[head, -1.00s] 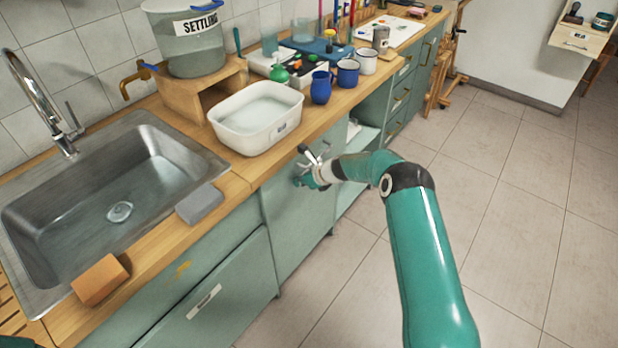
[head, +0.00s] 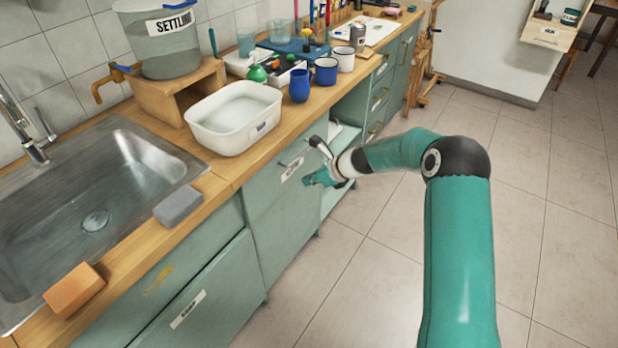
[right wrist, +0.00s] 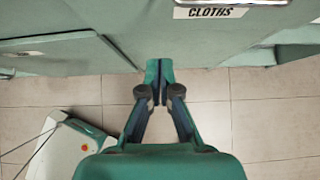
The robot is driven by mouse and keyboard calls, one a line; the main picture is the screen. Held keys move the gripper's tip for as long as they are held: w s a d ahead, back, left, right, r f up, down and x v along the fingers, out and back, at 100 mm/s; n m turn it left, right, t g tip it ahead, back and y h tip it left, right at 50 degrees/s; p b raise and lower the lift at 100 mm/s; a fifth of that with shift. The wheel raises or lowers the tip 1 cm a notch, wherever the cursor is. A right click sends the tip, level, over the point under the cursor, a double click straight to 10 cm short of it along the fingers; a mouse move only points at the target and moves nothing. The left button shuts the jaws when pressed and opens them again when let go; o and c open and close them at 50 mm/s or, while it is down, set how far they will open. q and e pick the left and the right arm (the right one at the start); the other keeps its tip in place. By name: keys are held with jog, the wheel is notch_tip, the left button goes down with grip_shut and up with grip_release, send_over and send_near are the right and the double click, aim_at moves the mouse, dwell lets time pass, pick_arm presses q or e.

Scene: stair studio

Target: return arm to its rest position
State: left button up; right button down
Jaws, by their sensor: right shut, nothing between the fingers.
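My right arm comes in from the lower right in the head view. Its gripper (head: 310,180) is in front of the green cabinet front (head: 285,215), below the counter edge. In the right wrist view the gripper (right wrist: 158,66) has its fingertips together with nothing between them, above the tiled floor and close to the cabinet front. A drawer front labelled CLOTHS (right wrist: 212,12) is at the top of that view. I cannot tell whether the fingertips touch the cabinet. My left gripper is not in view.
The wooden counter (head: 228,165) holds a white basin (head: 235,118), a blue jug (head: 299,86), mugs, a grey block (head: 178,206) and an orange block (head: 74,290). A sink (head: 95,200) is at left. An open shelf (head: 338,165) lies beyond the gripper.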

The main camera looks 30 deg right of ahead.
jog(key=s+a+f+n+g+y, duration=0.1)
jog(key=s+a+f+n+g, duration=0.2)
jog(key=s+a+f, duration=0.45)
jog(key=s+a+f+n+g, duration=0.3)
jog(key=s+a+f+n, duration=0.15)
jog(key=s+a, duration=0.45)
jog(key=s+a+f+n, duration=0.2)
jog(key=s+a+n, duration=0.1)
jog(key=s+n, duration=0.6)
jog(key=s+a+f+n+g, duration=0.1)
jog(key=s+a+f+n, duration=0.1)
jog(key=s+n, duration=0.7)
jog(key=a+n+p, duration=0.1)
jog(key=n, duration=0.2)
jog(key=shift+a+f+g+h, duration=0.2)
jog(key=shift+f+g+h, duration=0.1)
jog(key=shift+h, duration=0.1)
